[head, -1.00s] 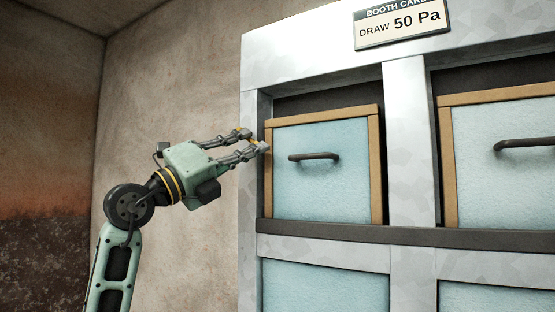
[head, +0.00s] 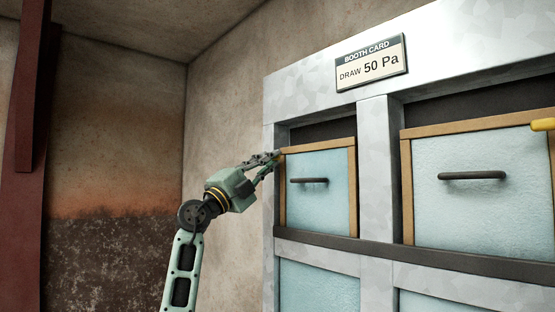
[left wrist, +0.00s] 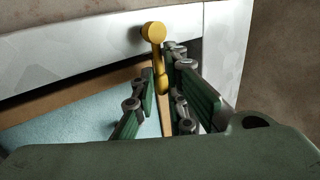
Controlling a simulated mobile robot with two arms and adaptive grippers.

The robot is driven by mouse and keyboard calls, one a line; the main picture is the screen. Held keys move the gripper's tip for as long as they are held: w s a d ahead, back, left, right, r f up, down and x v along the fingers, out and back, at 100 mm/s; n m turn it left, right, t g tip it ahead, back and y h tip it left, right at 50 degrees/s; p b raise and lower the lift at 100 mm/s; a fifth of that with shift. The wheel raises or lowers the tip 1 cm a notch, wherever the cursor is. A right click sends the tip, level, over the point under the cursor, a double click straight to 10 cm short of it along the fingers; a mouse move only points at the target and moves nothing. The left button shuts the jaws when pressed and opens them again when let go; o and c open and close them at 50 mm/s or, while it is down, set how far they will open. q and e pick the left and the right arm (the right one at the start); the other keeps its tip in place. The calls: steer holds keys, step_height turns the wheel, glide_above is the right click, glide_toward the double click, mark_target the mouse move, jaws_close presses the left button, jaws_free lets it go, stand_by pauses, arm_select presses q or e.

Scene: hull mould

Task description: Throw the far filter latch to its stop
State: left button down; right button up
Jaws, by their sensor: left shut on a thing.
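The far filter latch (left wrist: 154,36) is a yellow lever with a round pivot on the metal frame, best seen in the left wrist view. Its arm hangs down between my fingers. My left gripper (left wrist: 163,78) is shut on the lever's lower arm; it also shows in the head view (head: 276,160), at the upper left corner of the far filter. There the latch is mostly hidden by the fingers. The far filter (head: 318,205) is a pale blue panel in a wooden frame with a dark bar handle. My right gripper is not in view.
A nearer filter (head: 475,215) sits to the right, with another yellow latch (head: 542,124) at its upper right. The metal frame (head: 378,150) divides the bays. A booth card (head: 371,64) reads "DRAW 50 Pa". A dark red post (head: 35,150) stands far left.

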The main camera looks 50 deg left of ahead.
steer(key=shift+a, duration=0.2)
arm_select(q)
steer(key=c, duration=2)
jaws_free()
steer(key=shift+c, duration=0.2)
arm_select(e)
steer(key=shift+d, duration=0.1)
arm_select(q)
steer(key=v, duration=1.2)
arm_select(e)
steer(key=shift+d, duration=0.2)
